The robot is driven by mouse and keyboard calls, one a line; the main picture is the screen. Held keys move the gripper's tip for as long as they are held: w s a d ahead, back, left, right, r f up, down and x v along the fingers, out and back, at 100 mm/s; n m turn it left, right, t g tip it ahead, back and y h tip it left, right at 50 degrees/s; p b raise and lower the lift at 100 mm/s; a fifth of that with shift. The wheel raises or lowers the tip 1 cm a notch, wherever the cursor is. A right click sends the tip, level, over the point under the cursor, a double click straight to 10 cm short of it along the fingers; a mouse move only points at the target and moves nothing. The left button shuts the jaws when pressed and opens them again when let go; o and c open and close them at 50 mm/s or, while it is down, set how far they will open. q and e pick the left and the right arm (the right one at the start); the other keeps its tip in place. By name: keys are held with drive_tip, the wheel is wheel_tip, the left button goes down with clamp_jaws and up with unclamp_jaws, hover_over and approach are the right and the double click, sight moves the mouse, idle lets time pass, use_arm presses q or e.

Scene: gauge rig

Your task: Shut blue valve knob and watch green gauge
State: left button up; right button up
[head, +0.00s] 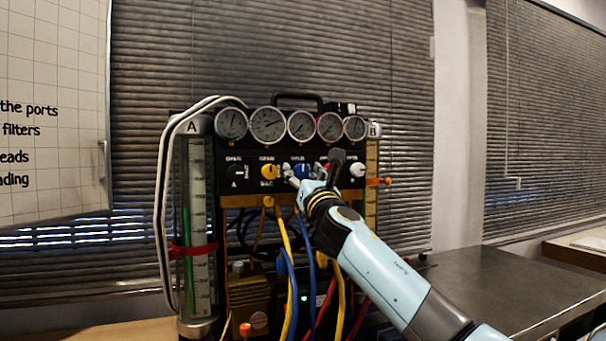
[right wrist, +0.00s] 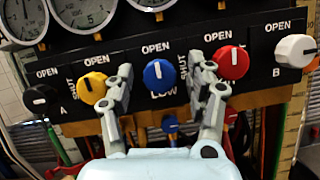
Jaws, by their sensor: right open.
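The blue valve knob (head: 302,171) sits mid-row on the black panel, below the dials. In the right wrist view the blue knob (right wrist: 159,74) has its white mark roughly upright, towards the OPEN label above it. My right gripper (right wrist: 160,66) is open, with one finger on each side of the blue knob and a visible gap on both sides. In the head view the right gripper (head: 303,173) partly covers the panel there. A tube with a green column (head: 187,230) stands at the rig's left, under label A. No dial reads clearly as green. My left gripper is not in view.
The yellow knob (right wrist: 92,88) and red knob (right wrist: 232,63) flank the blue one, close to my fingers. The black knob (right wrist: 40,98) and white knob (right wrist: 296,50) are at the row's ends. Yellow, blue and red hoses (head: 283,250) hang below. Several dials (head: 268,124) line the top.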

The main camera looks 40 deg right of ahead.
drive_tip(key=shift+c, duration=0.2)
clamp_jaws()
